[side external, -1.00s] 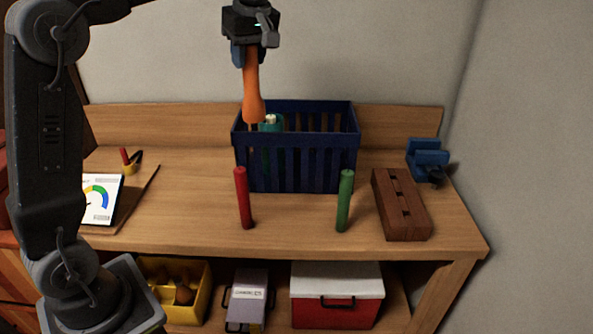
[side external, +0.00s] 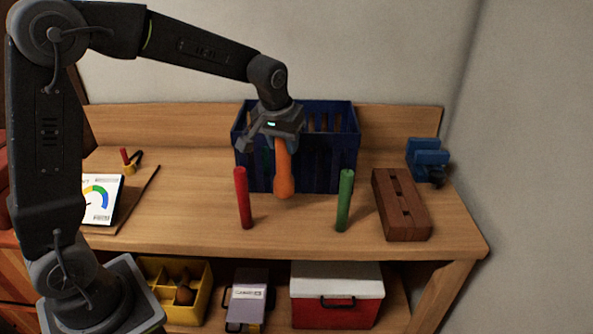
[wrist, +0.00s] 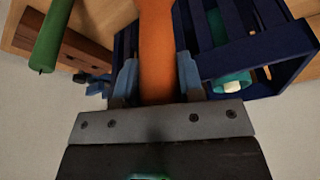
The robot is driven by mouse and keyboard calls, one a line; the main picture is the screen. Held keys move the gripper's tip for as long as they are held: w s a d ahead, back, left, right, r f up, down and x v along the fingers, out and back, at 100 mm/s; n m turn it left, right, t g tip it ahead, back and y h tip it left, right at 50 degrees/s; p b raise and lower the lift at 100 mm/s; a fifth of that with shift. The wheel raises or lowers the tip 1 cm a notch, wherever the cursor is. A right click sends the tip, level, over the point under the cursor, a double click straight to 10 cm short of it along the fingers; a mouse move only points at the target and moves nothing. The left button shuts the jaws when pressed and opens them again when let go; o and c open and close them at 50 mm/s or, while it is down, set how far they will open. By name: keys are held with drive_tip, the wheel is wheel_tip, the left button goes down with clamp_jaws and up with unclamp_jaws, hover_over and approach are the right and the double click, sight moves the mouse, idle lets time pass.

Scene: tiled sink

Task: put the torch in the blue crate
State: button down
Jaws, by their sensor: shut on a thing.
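My gripper (side external: 281,143) is shut on an orange torch (side external: 284,175), which hangs nearly upright with its wider end down. In the side view the torch overlaps the front of the blue crate (side external: 325,165) and seems to be on the near side of it, outside. In the wrist view the torch (wrist: 157,45) passes between my two blue fingers. The crate also shows there (wrist: 272,50), with a teal thing with a white end (wrist: 220,40) inside. My gripper hides part of the crate's rim and the torch's top.
A red cylinder (side external: 243,200) and a green cylinder (side external: 344,202) stand upright in front of the crate, on either side of the torch. A brown slotted block (side external: 401,205) and a blue vise (side external: 428,160) are at right. A tablet (side external: 98,200) leans at left.

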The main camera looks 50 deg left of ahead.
drive_tip(key=w+a+r, duration=0.1)
drive_tip(key=w+r, duration=0.2)
drive_tip(key=r, duration=0.6)
drive_tip(key=w+a+r, duration=0.1)
drive_tip(key=w+r, duration=0.2)
drive_tip(key=r, duration=0.6)
drive_tip(key=w+a+f+m+h, duration=0.1)
drive_tip(key=w+a+f+m, duration=0.4)
drive_tip(key=w+f, duration=0.7)
wheel_tip(320, 180, down, 12)
drive_tip(key=shift+s+a+r+n, duration=0.15)
drive_tip(key=shift+s+a+n, duration=0.25)
drive_tip(key=c, duration=0.7)
unclamp_jaws()
drive_tip(key=shift+c, duration=0.2)
